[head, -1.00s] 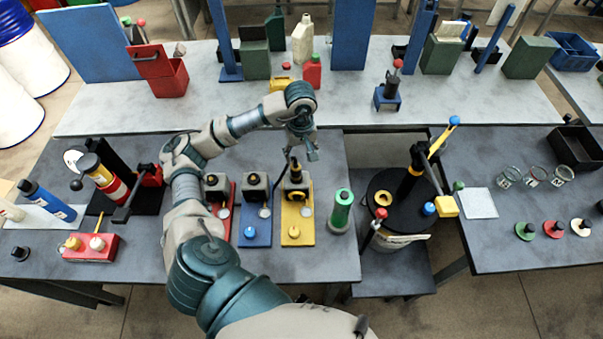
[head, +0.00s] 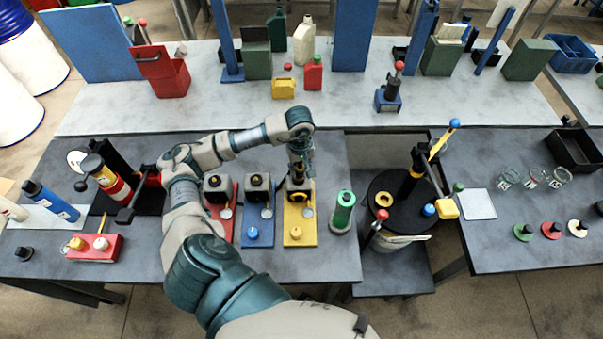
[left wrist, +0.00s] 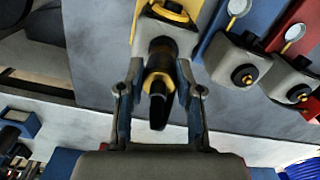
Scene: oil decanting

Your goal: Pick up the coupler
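The coupler (left wrist: 158,80), a black piece with a brass-yellow band, stands on the block of the yellow station. It also shows in the head view (head: 297,178), partly covered by my gripper. My left gripper (head: 300,162) points down right above it. In the left wrist view, the fingers of my left gripper (left wrist: 160,70) stand on either side of the coupler, with a narrow gap seeming to show on each side. The yellow station's plate (head: 300,230) carries a yellow ring and a round gauge. My right gripper is not in view.
Blue (head: 258,213) and red (head: 222,222) stations with similar blocks stand just left of the yellow one. A green cylinder (head: 342,212) stands close to its right. A black drum lid (head: 385,205) with a pump is further right.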

